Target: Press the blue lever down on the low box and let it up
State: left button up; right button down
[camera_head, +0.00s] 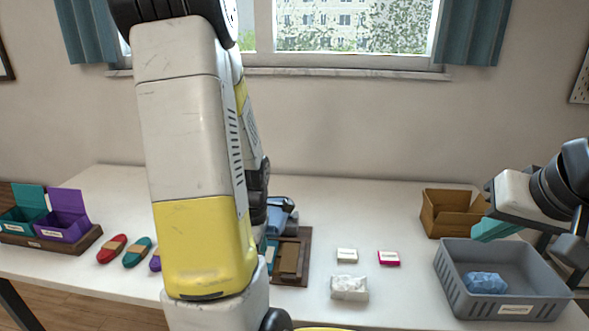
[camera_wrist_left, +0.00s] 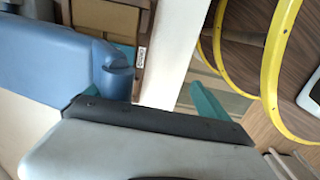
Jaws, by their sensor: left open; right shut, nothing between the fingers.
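The low brown box (camera_head: 304,258) stands on the table just right of my left arm, which hides its left part. The blue lever (camera_head: 281,214) shows at its back; whether it is raised or pressed is unclear. In the left wrist view a large blue part (camera_wrist_left: 50,62) with a rounded end, seemingly the lever, lies close to the camera, with brown box parts (camera_wrist_left: 108,14) behind. My left gripper (camera_wrist_left: 165,78) is open, its teal fingers apart, one partly behind the blue part; contact is unclear. My right gripper (camera_head: 494,230) is shut and empty above the grey crate.
The grey crate (camera_head: 535,307) holds a blue lump (camera_head: 486,283). A cardboard box (camera_head: 430,219) stands behind it. A white packet (camera_head: 349,288) and two small blocks lie mid-table. Red (camera_head: 112,249) and teal (camera_head: 137,252) ovals and lidded boxes (camera_head: 62,228) are at left.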

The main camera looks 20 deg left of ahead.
pick_arm(q)
notch_tip(320, 180, up, 7)
dwell(0.6)
dwell(0.3)
